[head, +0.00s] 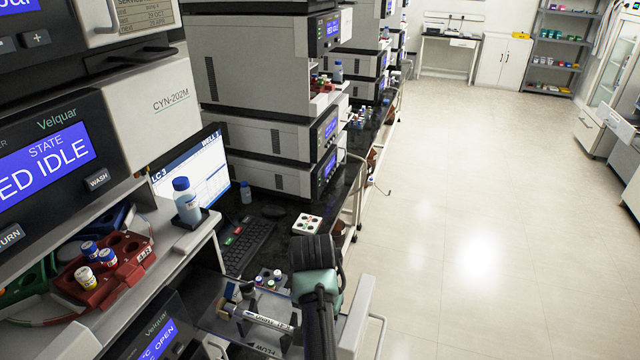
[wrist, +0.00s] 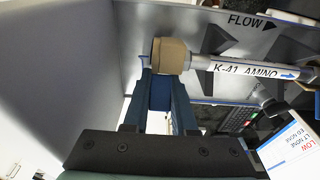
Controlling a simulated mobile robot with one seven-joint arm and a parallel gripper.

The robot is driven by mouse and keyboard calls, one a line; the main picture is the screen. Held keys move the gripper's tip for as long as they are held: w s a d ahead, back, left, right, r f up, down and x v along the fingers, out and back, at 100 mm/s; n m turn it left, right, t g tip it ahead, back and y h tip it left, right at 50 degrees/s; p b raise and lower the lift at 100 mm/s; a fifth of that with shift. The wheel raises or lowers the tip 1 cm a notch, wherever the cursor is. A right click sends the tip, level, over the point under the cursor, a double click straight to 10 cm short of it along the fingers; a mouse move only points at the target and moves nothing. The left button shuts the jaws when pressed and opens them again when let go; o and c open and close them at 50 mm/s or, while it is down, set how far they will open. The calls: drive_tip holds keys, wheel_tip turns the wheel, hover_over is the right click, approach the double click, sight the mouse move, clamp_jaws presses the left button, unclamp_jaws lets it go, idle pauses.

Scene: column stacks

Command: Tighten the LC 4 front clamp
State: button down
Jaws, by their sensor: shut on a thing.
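A white column (wrist: 245,68) marked "K-41 AMINO" lies along a grey panel in the wrist view, with a blue arrow at its right end. A tan clamp-like piece (wrist: 172,55) sits around the column's left end. My gripper (wrist: 160,80) comes up from below with its two fingers closed around a blue part (wrist: 160,97) just under the tan piece. The fingertips hide where the blue part joins it. In the head view the column (head: 265,321) lies low in the picture, left of my arm. The fingertips are hard to make out there.
A small white rack with vials (head: 268,280) stands close behind the column. A white block with coloured dots (head: 307,223) and a keyboard (head: 245,245) lie farther back. A red vial rack (head: 105,272) is at left. The floor at right is clear.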

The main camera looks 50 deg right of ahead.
drive_tip(key=shift+f+g+y, duration=0.25)
drive_tip(key=shift+g+y, duration=0.05)
drive_tip(key=shift+y, duration=0.4)
drive_tip(key=c, duration=0.7)
unclamp_jaws()
drive_tip(key=shift+d+r+p, duration=0.15)
drive_tip(key=shift+r+p, duration=2.25)
drive_tip(key=shift+r, duration=4.05)
drive_tip(key=shift+r, duration=0.1)
